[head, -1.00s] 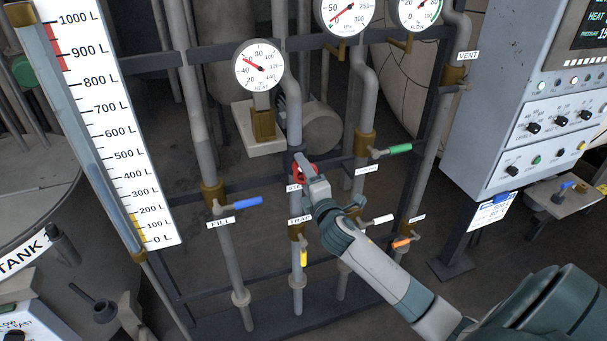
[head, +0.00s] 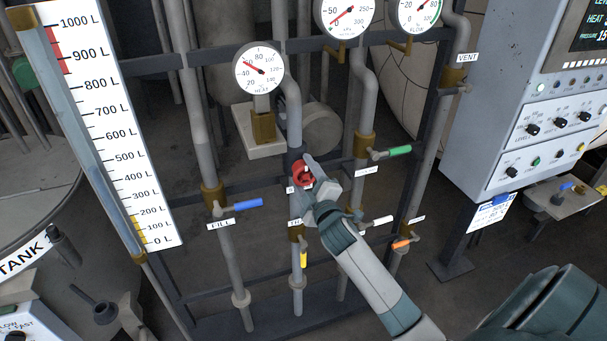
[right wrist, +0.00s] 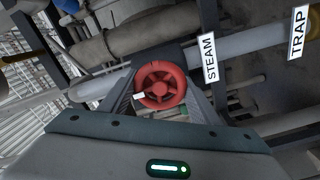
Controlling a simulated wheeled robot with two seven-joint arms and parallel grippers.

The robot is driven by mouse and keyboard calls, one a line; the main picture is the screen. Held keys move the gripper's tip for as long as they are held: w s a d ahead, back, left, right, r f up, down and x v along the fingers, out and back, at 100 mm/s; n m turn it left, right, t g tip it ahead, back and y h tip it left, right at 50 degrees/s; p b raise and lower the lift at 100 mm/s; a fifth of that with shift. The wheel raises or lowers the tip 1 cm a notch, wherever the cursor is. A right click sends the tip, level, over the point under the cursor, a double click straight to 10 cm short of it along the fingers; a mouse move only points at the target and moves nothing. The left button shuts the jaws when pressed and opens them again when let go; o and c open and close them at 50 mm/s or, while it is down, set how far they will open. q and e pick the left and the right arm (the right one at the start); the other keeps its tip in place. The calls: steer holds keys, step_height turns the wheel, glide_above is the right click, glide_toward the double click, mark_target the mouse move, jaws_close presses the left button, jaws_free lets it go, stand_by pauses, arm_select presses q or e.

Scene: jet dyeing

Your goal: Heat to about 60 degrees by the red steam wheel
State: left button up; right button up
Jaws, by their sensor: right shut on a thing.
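The red steam wheel (head: 299,177) is on a vertical pipe in the middle of the head view. My right gripper (head: 308,169) reaches it from the lower right and is shut on it. In the right wrist view the wheel (right wrist: 161,86) sits between the two fingers, beside the STEAM label (right wrist: 208,58). The round heat gauge (head: 259,69) hangs above the wheel. Its red needle points to the upper left, roughly between 40 and 60; the exact reading is too small to tell. My left gripper is not in view.
Around the wheel are a blue fill lever (head: 247,204), a green lever (head: 399,150), a yellow lever (head: 304,258) and an orange lever (head: 402,244). The level scale (head: 110,120) stands at left, the control panel (head: 540,120) at right.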

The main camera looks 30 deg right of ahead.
steer(key=o, duration=1)
steer(key=shift+d, duration=0.1)
steer(key=shift+o, duration=0.2)
steer(key=shift+s+f, duration=0.1)
steer(key=shift+s, duration=0.35)
steer(key=b+v, duration=0.4)
steer(key=v, duration=1.2)
steer(key=shift+s+b, duration=0.25)
steer(key=shift+b, duration=0.05)
